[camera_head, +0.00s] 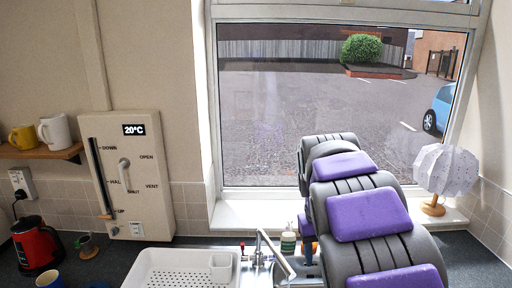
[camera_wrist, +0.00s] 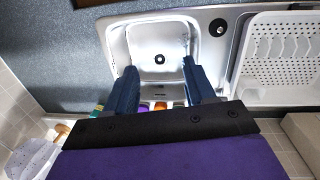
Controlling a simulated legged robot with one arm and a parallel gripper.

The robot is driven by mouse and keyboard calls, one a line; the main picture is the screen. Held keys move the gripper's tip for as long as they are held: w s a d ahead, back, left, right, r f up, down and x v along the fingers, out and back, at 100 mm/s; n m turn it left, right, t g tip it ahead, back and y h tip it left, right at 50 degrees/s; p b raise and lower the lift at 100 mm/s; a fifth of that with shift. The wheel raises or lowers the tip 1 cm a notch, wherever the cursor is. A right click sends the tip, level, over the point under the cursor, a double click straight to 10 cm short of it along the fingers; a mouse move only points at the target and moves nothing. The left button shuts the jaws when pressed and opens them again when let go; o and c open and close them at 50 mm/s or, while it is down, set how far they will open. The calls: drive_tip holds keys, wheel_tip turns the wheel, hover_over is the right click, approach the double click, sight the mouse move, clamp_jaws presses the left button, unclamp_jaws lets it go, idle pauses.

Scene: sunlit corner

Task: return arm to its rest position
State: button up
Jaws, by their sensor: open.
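My gripper (camera_wrist: 160,78) is open in the wrist view, with its two dark blue fingers spread apart. The fingers point over the white sink basin (camera_wrist: 146,42), and no held object shows between them. In the head view my purple and grey arm stretches from the lower right toward the window and bends down near the sink. My gripper is mostly hidden behind the arm there.
A wall panel (camera_head: 146,190) with a lever and knob is left of the window. A draining rack (camera_head: 185,268), tap (camera_head: 262,243), green-labelled bottle (camera_head: 288,243) and white lamp (camera_head: 446,170) are near the arm. A red kettle (camera_head: 37,245) and mugs stand left.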

drive_tip(key=s+f+b, duration=0.1)
drive_tip(key=s+f, duration=0.3)
drive_tip(key=s, duration=0.7)
drive_tip(key=s+a+f+b, duration=0.1)
drive_tip(key=s+f, duration=0.4)
drive_tip(key=s, duration=0.6)
drive_tip(key=s+f+g+y+b, duration=0.1)
drive_tip(key=s+f+b, duration=0.2)
drive_tip(key=s, duration=0.8)
wheel_tip(320, 180, down, 2)
drive_tip(key=shift+s+a+f+m, duration=0.1)
drive_tip(key=shift+s+a+m, duration=0.2)
drive_tip(key=shift+s+m, duration=0.1)
